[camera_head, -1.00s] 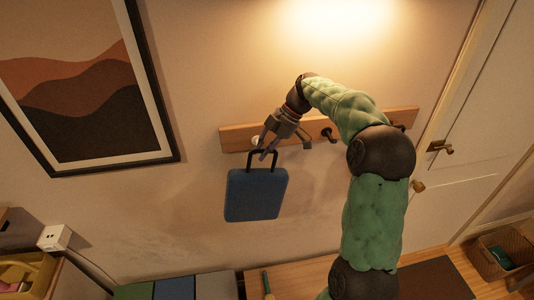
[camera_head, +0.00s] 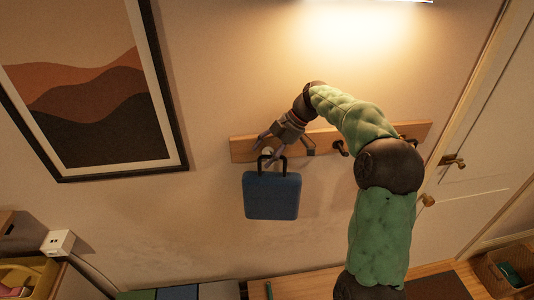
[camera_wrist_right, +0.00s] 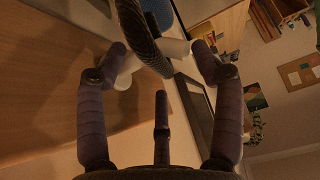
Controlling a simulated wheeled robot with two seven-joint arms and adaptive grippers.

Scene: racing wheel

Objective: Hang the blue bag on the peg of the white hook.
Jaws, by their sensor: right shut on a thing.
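The blue bag (camera_head: 271,195) hangs upright below my right gripper (camera_head: 268,148), in front of the wall. My right gripper is shut on the bag's dark handle (camera_head: 284,165). In the right wrist view the handle (camera_wrist_right: 143,38) runs between the two fingertips (camera_wrist_right: 160,58), with a bit of blue bag (camera_wrist_right: 158,12) above. The white hook (camera_head: 267,151) is at the left part of the wooden rail, mostly hidden by the gripper. White parts of it show in the wrist view (camera_wrist_right: 127,72) close beside the handle. Whether the handle is over the peg I cannot tell. My left gripper is out of view.
The wooden rail (camera_head: 240,149) carries darker hooks (camera_head: 339,147) to the right of the white one. A framed picture (camera_head: 80,90) hangs at left. A door (camera_head: 490,150) is at right. The wall below the bag is clear down to the low furniture.

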